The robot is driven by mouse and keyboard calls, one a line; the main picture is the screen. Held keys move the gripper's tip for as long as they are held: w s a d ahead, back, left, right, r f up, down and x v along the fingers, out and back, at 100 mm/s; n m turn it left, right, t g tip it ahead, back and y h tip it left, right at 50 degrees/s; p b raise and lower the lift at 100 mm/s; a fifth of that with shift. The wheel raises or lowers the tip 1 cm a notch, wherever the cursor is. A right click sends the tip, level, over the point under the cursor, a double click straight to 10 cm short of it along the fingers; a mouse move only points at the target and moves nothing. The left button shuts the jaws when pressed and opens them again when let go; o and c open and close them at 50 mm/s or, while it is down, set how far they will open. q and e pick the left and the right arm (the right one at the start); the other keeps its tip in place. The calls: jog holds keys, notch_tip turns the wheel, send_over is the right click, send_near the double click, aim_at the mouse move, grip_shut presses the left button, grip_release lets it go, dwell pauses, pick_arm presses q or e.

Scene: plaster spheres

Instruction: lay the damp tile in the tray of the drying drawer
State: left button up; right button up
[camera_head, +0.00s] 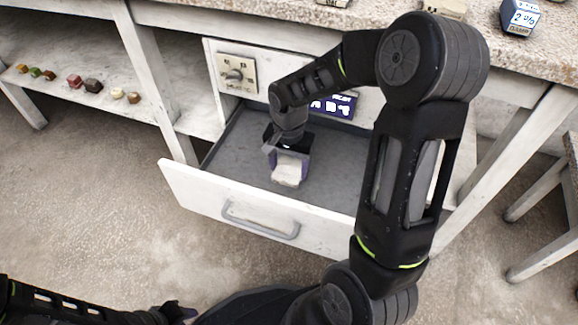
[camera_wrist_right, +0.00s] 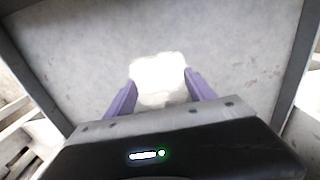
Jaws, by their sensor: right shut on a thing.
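The damp tile (camera_head: 287,174) is a small off-white slab between the fingers of my right gripper (camera_head: 289,170), inside the outline of the open drawer. In the right wrist view the tile (camera_wrist_right: 158,78) shows bright white, with the purple fingers (camera_wrist_right: 160,92) shut on its two sides. The drying drawer (camera_head: 262,212) is pulled out, with a white front and a grey handle. Its grey tray (camera_head: 335,190) is otherwise bare. I cannot tell whether the tile touches the tray floor. My left gripper (camera_head: 178,312) is low at the bottom left, away from the drawer; its finger opening is unclear.
A dial panel (camera_head: 237,73) and a small blue display (camera_head: 333,106) sit behind the drawer. Several small coloured blocks (camera_head: 75,81) lie on the left shelf. A device with a screen (camera_head: 521,18) stands on the speckled worktop. A stool (camera_head: 545,205) is at the right.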

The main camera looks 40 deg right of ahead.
jog(key=shift+f+b, duration=0.45)
jog(key=shift+f, duration=0.25)
jog(key=o, duration=1.5)
jog(key=shift+r, duration=0.1)
jog(key=shift+r+p, duration=1.7)
jog(key=shift+r, duration=0.25)
